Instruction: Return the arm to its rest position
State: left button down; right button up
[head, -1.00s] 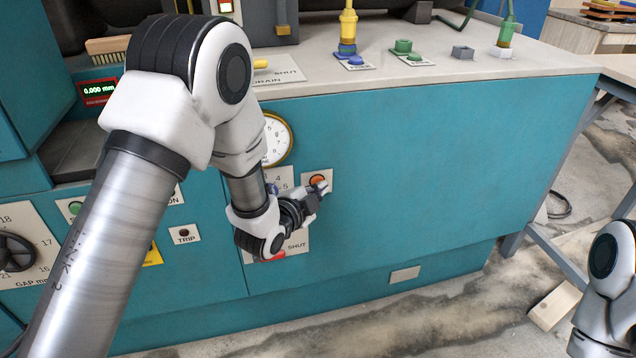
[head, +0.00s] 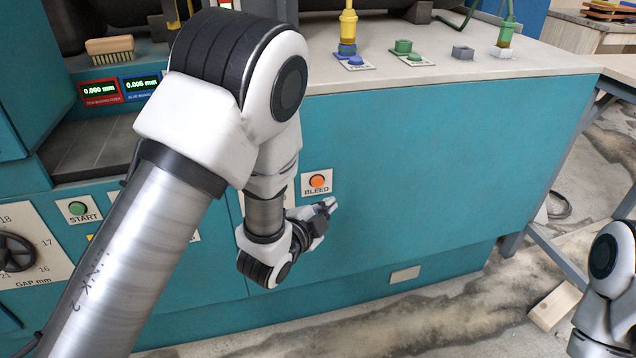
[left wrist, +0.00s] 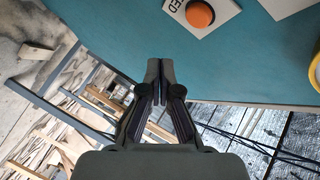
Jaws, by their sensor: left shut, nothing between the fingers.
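My left arm comes in from the left across the front of the teal machine (head: 430,160). My left gripper (head: 328,207) is in front of the machine's panel, just below the orange BLEED button (head: 317,181). Its fingers are shut and empty, pointing right; they also show closed in the left wrist view (left wrist: 160,72). The BLEED button shows at the top of that view (left wrist: 200,13), apart from the fingertips. My right arm shows only in part at the lower right edge; its gripper is out of view.
Plugs and sockets (head: 403,47) stand on the pale machine top (head: 520,68). A wooden brush (head: 110,47) and two small displays (head: 120,89) are at the left. A handwheel (head: 14,252) is at the far left. The panel front to the right is clear.

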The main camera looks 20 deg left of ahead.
pick_arm(q)
jog(key=shift+s+d, duration=0.1)
jog(key=shift+s, duration=0.15)
jog(key=s+a+f+n+g+y, duration=0.1)
jog(key=s+a+f+n+g, duration=0.15)
jog(key=s+f, duration=0.65)
jog(key=s+a+f+n+g+y, duration=0.1)
jog(key=s+a+f+n+g, duration=0.25)
jog(key=f, duration=0.95)
jog(key=s+a+f+n+g, duration=0.1)
jog(key=s+f+n+g, duration=0.35)
jog(key=s, duration=0.65)
jog(key=s+a+f+n+g, duration=0.1)
jog(key=s+f+n+g, duration=0.3)
jog(key=s, duration=0.6)
notch_tip(320, 180, up, 26)
jog(key=p, duration=2.5)
jog(key=shift+w+g+y, duration=0.2)
jog(key=shift+g+y, duration=0.1)
jog(key=shift+g, duration=0.05)
